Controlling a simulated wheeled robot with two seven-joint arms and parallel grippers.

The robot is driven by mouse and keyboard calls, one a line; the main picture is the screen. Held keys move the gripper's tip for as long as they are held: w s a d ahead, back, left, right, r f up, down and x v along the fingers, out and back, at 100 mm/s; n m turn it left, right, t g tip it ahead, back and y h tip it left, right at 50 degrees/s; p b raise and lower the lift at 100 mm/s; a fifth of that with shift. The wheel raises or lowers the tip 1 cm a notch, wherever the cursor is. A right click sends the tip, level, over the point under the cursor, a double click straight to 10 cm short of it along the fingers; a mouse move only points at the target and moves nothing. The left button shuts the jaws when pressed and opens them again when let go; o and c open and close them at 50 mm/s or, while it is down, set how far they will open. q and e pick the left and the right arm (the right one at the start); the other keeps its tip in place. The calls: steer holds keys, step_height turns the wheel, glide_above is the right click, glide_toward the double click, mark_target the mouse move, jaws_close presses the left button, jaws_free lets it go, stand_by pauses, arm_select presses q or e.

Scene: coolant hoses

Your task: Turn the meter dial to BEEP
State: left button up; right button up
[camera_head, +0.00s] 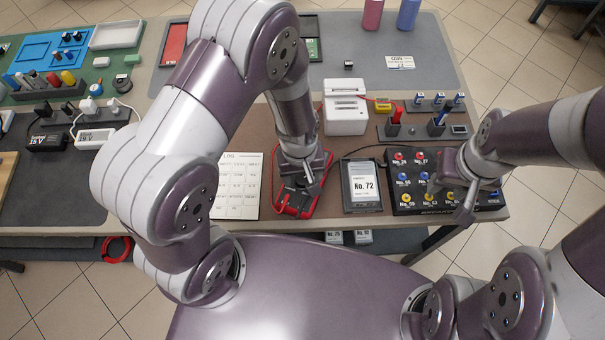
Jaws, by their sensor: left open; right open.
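A red-edged device that looks like the meter (283,205) lies on the brown mat near the table's front edge. My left gripper (309,186) is directly over it, pointing down, and is open. The gripper covers most of the meter's face, so the dial, its pointer and the BEEP mark are hidden. I cannot tell whether the fingers touch the dial. My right gripper (464,215) is open over the right part of a black panel, away from the meter.
The black panel (404,198) has several coloured numbered knobs. A No. 72 box (367,190) stands between it and the meter. A LOG sheet (236,195) lies left of the meter. A white printer-like box (345,110) stands behind. White chargers (94,138) lie at left.

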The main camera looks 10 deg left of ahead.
arm_select(q)
steer(key=shift+a+f, duration=0.1)
steer(key=shift+f, duration=0.05)
steer(key=c, duration=1.1)
steer(key=shift+o, duration=0.2)
steer(key=shift+f+m+b, duration=0.1)
steer(key=shift+m+b, duration=0.2)
steer(key=shift+m, duration=0.3)
steer(key=m, duration=0.3)
steer(key=shift+m+b, duration=0.3)
steer(key=shift+m, duration=0.1)
steer(key=o, duration=1.1)
steer(key=shift+c, duration=0.2)
steer(key=shift+r, duration=0.2)
